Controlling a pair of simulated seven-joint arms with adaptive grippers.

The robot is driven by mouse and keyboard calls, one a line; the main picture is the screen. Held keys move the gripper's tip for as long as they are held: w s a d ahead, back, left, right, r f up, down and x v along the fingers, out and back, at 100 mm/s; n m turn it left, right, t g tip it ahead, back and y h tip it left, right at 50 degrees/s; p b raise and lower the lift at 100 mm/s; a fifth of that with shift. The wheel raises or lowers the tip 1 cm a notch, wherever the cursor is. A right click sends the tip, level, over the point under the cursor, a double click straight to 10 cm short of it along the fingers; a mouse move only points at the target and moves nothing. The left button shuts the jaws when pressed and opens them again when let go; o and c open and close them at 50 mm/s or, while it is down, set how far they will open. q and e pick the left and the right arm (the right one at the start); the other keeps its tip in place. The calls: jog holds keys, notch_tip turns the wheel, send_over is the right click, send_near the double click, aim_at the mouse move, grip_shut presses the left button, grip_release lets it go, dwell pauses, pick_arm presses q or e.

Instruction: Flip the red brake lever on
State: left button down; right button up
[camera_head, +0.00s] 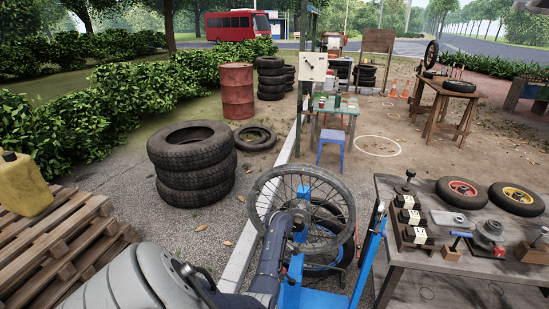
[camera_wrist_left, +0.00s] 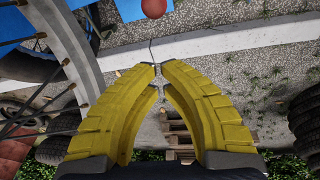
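A round red knob (camera_wrist_left: 153,8) shows at the top edge of the left wrist view, beside blue metal; I take it for the brake lever's end. The rest of the lever is out of that view. My left gripper (camera_wrist_left: 158,75) has yellow ribbed fingers, with tips drawn together and nothing held. The knob lies beyond the fingertips, apart from them. In the head view my left arm reaches in front of the blue wheel stand (camera_head: 292,296) and hides part of it. The fingers and lever cannot be made out clearly there. My right gripper is not in view.
A spoked wheel (camera_head: 302,212) stands upright at the blue stand, close to my left arm. A workbench (camera_head: 403,257) with parts and small wheels is at the right. Stacked tires (camera_head: 195,168) and a wooden pallet (camera_head: 65,245) are at the left. Paving between them is open.

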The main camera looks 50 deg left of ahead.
pick_arm(q)
jog(key=shift+x, duration=5)
jog(key=shift+w+d+r, duration=0.25)
jog(key=shift+d+r, duration=0.05)
jog(key=shift+d, duration=0.25)
jog(key=shift+w+d+r, duration=0.2)
jog(key=shift+d+r, duration=0.1)
jog(key=shift+d, duration=0.2)
jog(key=shift+w+d+r, duration=0.25)
jog(key=shift+d+r, duration=0.05)
jog(key=shift+d, duration=0.25)
jog(key=shift+w+d, duration=0.1)
